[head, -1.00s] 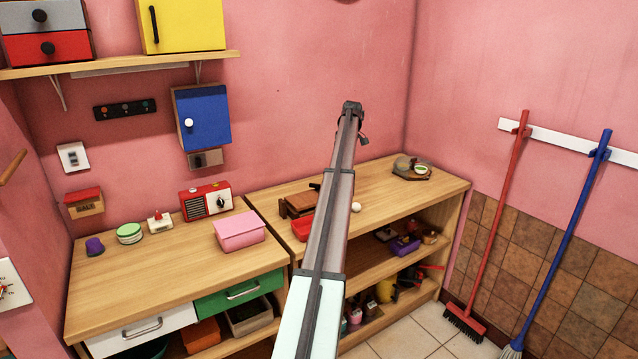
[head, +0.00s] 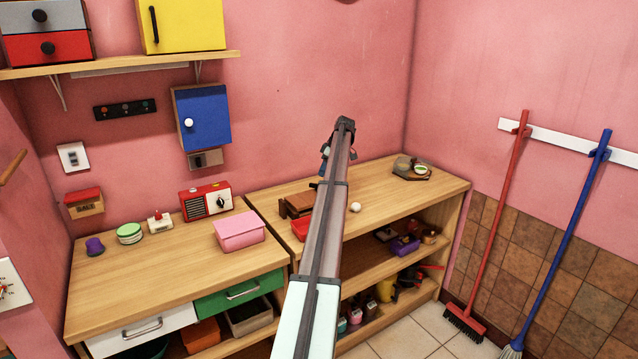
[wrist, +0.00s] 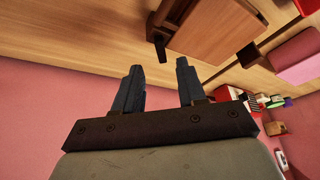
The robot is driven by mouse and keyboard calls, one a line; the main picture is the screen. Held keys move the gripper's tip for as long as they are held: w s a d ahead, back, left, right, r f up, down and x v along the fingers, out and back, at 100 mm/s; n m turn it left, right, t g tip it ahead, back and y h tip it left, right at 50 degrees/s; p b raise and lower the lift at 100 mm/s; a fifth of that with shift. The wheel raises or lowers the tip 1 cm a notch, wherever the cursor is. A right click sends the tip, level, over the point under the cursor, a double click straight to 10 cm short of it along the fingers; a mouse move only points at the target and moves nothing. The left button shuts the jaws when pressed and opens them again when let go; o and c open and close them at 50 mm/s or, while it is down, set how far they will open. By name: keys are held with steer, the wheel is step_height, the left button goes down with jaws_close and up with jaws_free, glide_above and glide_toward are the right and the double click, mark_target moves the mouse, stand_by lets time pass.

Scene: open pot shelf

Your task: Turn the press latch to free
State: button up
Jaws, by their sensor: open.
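The wooden press (head: 297,204) is a brown block on the right worktop, partly hidden behind my arm in the head view. It also shows in the wrist view (wrist: 215,30), at the top. A small dark lever on it, which looks like the latch (wrist: 160,48), sticks out from its near corner. The same dark lever shows at the press's upper right in the head view (head: 314,186). My gripper (wrist: 158,66) is open and empty, with the lever ahead of the gap between its fingertips and apparently apart from them. In the head view, my gripper (head: 325,158) is above the worktop behind the press.
A red tray (head: 302,229) is in front of the press, partly behind my arm. A white ball (head: 355,207) lies to the right. A pink box (head: 239,231) and red radio (head: 206,202) stand to the left.

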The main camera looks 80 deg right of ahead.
mark_target(315, 186)
steer(key=shift+x, duration=3.5)
jaws_close()
